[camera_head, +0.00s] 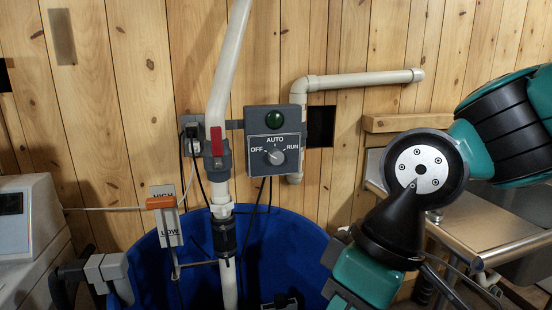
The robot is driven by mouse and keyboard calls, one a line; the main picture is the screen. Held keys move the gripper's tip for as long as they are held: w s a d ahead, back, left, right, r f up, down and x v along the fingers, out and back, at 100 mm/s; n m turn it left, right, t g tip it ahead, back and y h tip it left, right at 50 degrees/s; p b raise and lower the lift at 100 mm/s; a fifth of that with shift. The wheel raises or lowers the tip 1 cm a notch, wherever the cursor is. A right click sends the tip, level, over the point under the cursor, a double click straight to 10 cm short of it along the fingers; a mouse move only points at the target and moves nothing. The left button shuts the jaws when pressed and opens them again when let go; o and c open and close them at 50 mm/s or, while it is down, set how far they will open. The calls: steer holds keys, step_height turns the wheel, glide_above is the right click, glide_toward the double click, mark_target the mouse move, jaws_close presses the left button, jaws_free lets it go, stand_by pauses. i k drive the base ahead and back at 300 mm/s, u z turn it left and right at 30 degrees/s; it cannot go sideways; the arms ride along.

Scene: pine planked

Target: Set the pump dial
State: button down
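The pump dial (275,157) is a small round grey knob low on the face of a dark grey control box (259,117) on the plank wall. White labels read OFF at its left, AUTO above it and RUN at its right. The knob is too small to tell surely which label it points at. My arm, teal and black, stands at the right and bends down past the bottom edge. My gripper is out of view, and no part of my arm touches the box.
A white pipe with a red-handled valve (217,142) runs just left of the box into a blue tub (300,232). Another white pipe (365,80) bends around the box's right side. A metal-topped bench (485,235) stands at the right. The space before the dial looks clear.

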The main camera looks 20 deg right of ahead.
mark_target(275, 156)
steer(key=z, duration=2)
steer(key=k, duration=1.2)
steer(key=u, duration=1.9)
steer(key=i, duration=0.5)
steer(key=z, duration=0.05)
